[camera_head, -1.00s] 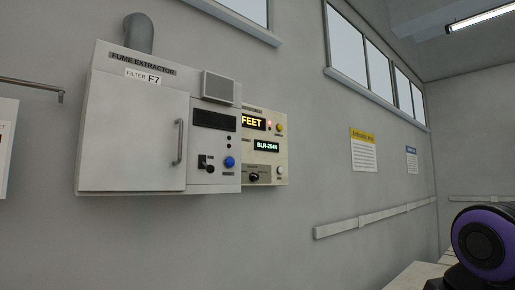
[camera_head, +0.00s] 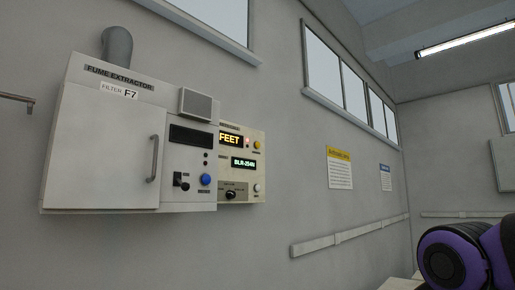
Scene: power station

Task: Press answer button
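No button in view has a label I can read as "answer". A beige panel (camera_head: 246,193) on the wall at left shows "FEET" in yellow and "BLR-254N" in pale green. On it are a small red light (camera_head: 248,140), a yellow button (camera_head: 257,146), a white button (camera_head: 257,188) and a black knob (camera_head: 231,195). The fume extractor box (camera_head: 104,150), with a blue button (camera_head: 205,180) and a black switch, stands in front of the panel's left part and hides it. My gripper is not in view; only a purple and black part of my arm shows at lower right.
Two notices, one yellow-headed (camera_head: 340,168) and one blue-headed (camera_head: 385,178), hang on the wall to the right. A pale rail (camera_head: 345,235) runs low along this wall. A metal rod (camera_head: 15,98) juts in at the far left. A light surface edge shows at the bottom right.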

